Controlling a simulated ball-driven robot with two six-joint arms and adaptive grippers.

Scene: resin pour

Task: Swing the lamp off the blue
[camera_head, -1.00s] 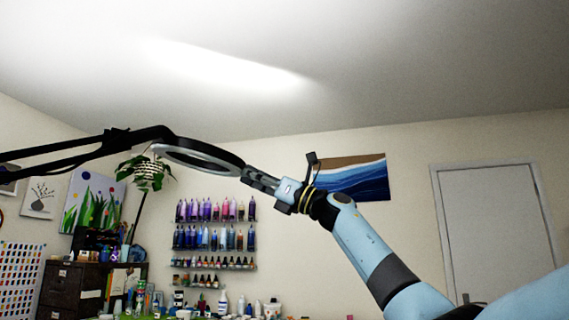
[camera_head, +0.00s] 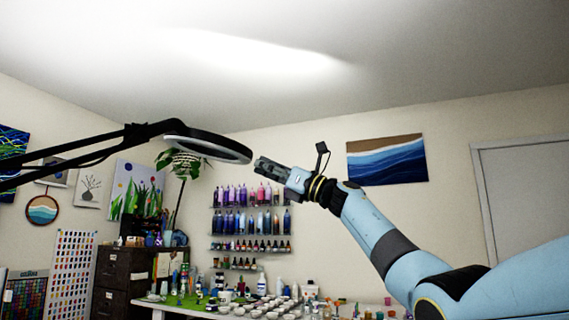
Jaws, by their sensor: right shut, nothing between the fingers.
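The lamp (camera_head: 222,150) is a black ring-shaped head on a black jointed arm (camera_head: 75,150) that comes in from the left. It hangs high, in front of the wall and the plant. My right gripper (camera_head: 259,166) is shut and empty, just right of and slightly below the ring's right edge, with a small gap in the picture. I cannot tell the gap in depth. A blue and tan wave painting (camera_head: 387,160) hangs on the wall to the right, clear of the lamp. Which blue thing the task names is not clear. My left gripper is out of view.
A table (camera_head: 180,305) with many small white cups and bottles is below. Shelves of bottles (camera_head: 250,222) hang on the back wall. A dark drawer cabinet (camera_head: 122,275) stands at left, and a hanging plant (camera_head: 183,162) shows behind the lamp. A door (camera_head: 525,200) is at right.

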